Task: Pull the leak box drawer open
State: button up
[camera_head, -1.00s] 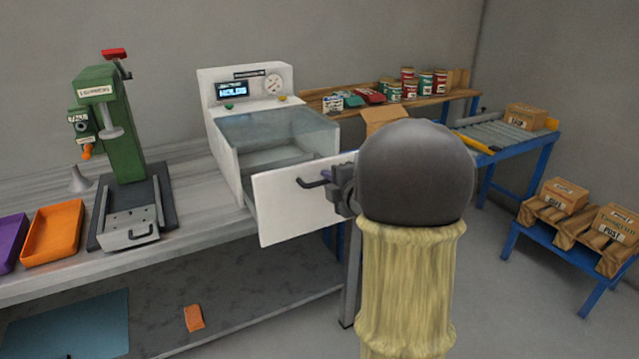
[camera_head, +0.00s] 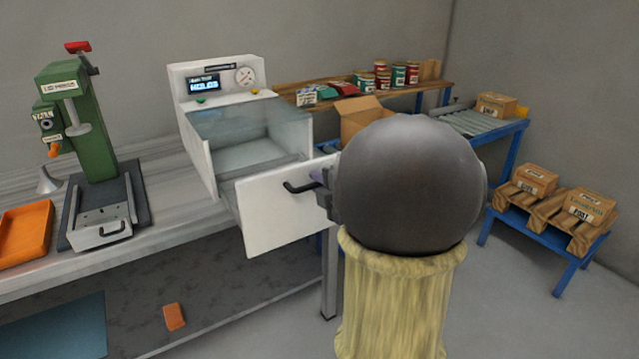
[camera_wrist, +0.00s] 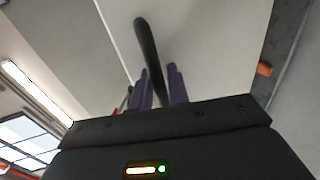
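The leak box (camera_head: 196,139) is a white bench-top unit with a lit display, a round gauge and a clear lid. Its drawer (camera_head: 272,222) has a white front panel, which stands out from the box body with a gap behind it. A black bar handle (camera_head: 300,186) sits on the panel and also shows in the wrist view (camera_wrist: 147,45). My gripper (camera_wrist: 161,85) has its two purple fingers closed on either side of the handle bar. In the head view, my dark round wrist and arm hide the gripper's body and the panel's right end.
A green press (camera_head: 85,125) and an orange tray (camera_head: 25,232) stand left on the bench. An open cardboard box (camera_head: 362,120) is behind my wrist. A roller conveyor (camera_head: 485,122) and a blue stand with cartons (camera_head: 535,225) are at right. Floor between is clear.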

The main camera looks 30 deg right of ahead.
jog(key=d+p+v, duration=0.1)
jog(key=p+v, duration=0.1)
jog(key=v, duration=1.5)
jog(key=shift+s+a, duration=0.25)
jog(key=shift+a, duration=0.2)
jog(key=shift+w, duration=0.1)
